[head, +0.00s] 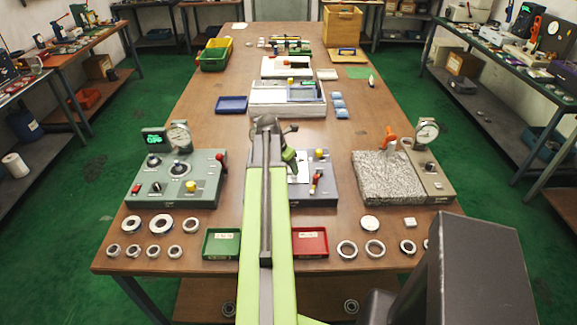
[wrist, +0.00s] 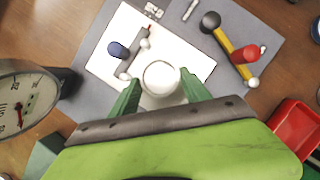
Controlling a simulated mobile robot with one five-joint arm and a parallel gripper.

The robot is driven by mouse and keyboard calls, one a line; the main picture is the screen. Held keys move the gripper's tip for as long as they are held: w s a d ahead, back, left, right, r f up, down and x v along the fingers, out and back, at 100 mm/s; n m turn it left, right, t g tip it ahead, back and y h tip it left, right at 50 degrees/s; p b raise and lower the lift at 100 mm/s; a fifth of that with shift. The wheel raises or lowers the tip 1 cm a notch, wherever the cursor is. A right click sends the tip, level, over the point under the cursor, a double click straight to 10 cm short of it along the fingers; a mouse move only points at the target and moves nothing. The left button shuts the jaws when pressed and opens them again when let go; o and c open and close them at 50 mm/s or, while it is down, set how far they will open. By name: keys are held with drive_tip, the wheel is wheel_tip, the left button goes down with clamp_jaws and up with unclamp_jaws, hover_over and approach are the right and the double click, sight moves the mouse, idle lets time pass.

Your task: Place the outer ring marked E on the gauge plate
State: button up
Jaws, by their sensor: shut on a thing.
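In the wrist view my gripper (wrist: 160,82) has its two green fingers on either side of a pale round ring-like piece (wrist: 161,77) and is shut on it. No letter on the piece can be read. It is over a white plate (wrist: 112,40) on a grey fixture (wrist: 85,88); whether it touches the plate cannot be told. My gripper (head: 289,158) shows partly there beside the white plate (head: 301,172).
A green gauge station (head: 177,180) stands left and a granite-topped one (head: 390,178) right. Green (head: 221,243) and red (head: 310,242) trays and several loose rings (head: 161,225) lie along the front edge. In the wrist view, blue (wrist: 117,50) and red (wrist: 244,54) knobs and a dial (wrist: 20,105) flank my gripper.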

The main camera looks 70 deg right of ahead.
drive_tip(key=shift+f, duration=0.15)
idle(0.3)
drive_tip(key=shift+f, duration=0.1)
drive_tip(key=o, duration=1.5)
drive_tip(key=shift+w+r, duration=0.1)
drive_tip(key=shift+r, duration=0.25)
drive_tip(key=p+v, duration=1)
drive_tip(key=v, duration=0.1)
drive_tip(key=p+v, duration=0.5)
drive_tip(key=shift+a+r+p, duration=0.3)
drive_tip(key=shift+a+p, duration=0.05)
drive_tip(key=shift+a, duration=0.1)
